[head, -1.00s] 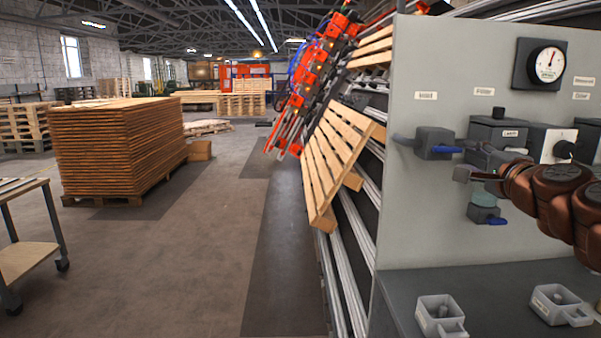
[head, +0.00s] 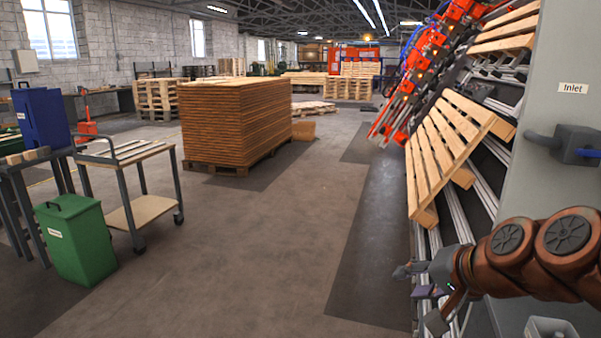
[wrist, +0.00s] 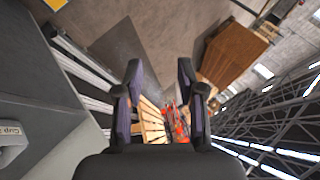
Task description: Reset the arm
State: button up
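My gripper (head: 424,296) is at the end of my brown arm, at the lower right of the head view. It reaches left past the edge of the grey panel (head: 555,95), in front of the metal rails below the tilted pallet. In the wrist view my gripper (wrist: 160,80) has its two dark fingers spread apart, with nothing between them but distant floor and a pallet. The fingers appear clear of the panel. The inlet valve (head: 574,146) with its blue-grey handle is on the panel above my arm.
A tilted wooden pallet (head: 445,150) leans on the rails at right. A tall stack of boards (head: 230,120) stands mid-floor. A trolley (head: 135,152), a green bin (head: 75,240) and a blue bin (head: 42,120) are at left. The floor between is free.

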jog(key=s+a+f+n+g, duration=0.4)
jog(key=s+a+f+g, duration=0.2)
jog(key=s+f, duration=0.45)
jog(key=s+d+f+n+g+h, duration=0.1)
jog(key=s+f+n+g+h, duration=0.15)
jog(key=s, duration=0.45)
jog(key=s+d+f+n+g+h, duration=0.1)
jog(key=s+d+f+g, duration=0.15)
jog(key=s, duration=0.45)
notch_tip(320, 180, up, 14)
jog(key=t+p, duration=0.1)
jog(key=p, duration=1.2)
jog(key=shift+a, duration=0.15)
